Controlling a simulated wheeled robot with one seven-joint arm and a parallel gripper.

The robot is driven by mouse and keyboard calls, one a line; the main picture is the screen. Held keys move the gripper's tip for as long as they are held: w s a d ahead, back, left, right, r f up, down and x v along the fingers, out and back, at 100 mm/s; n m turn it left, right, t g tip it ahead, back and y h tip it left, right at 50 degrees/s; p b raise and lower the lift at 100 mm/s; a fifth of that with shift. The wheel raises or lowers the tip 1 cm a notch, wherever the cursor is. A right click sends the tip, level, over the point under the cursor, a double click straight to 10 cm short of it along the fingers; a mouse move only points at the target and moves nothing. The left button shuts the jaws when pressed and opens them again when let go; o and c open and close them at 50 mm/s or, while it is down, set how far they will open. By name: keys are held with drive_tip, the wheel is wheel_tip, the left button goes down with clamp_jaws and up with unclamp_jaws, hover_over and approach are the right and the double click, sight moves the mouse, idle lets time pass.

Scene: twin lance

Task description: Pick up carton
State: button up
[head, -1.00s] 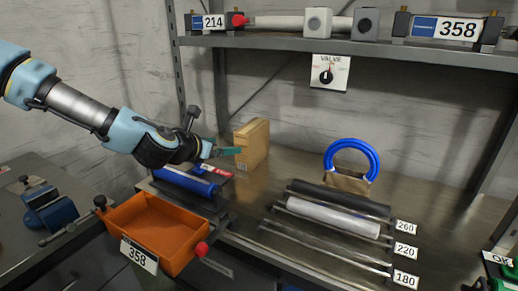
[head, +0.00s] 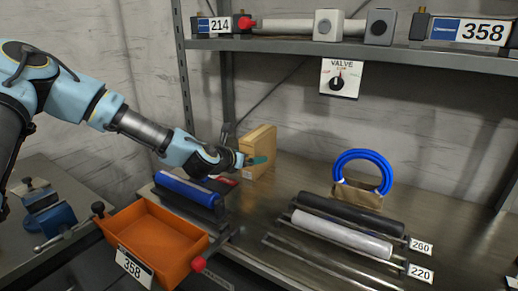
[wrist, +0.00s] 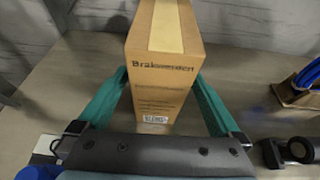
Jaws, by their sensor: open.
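The carton (head: 260,148) is a tan cardboard box standing upright on the metal bench near the back wall. In the wrist view the carton (wrist: 163,75) shows printed text and a label on its near face, with a pale tape strip on top. My gripper (head: 255,161) reaches the carton from the left in the head view. In the wrist view my gripper (wrist: 158,95) has its two teal fingers open, one on each side of the carton's lower near part. I cannot tell whether either finger touches it.
An orange bin (head: 155,240) labelled 358 stands at the front left. A blue roller (head: 188,188) lies just left of the carton. A blue ring in a brown holder (head: 357,197) and several rollers are to the right. A shelf (head: 350,55) runs above.

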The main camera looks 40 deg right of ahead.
drive_tip(key=shift+x, duration=1.35)
drive_tip(key=shift+a, duration=0.1)
drive_tip(key=shift+c, duration=0.4)
clamp_jaws()
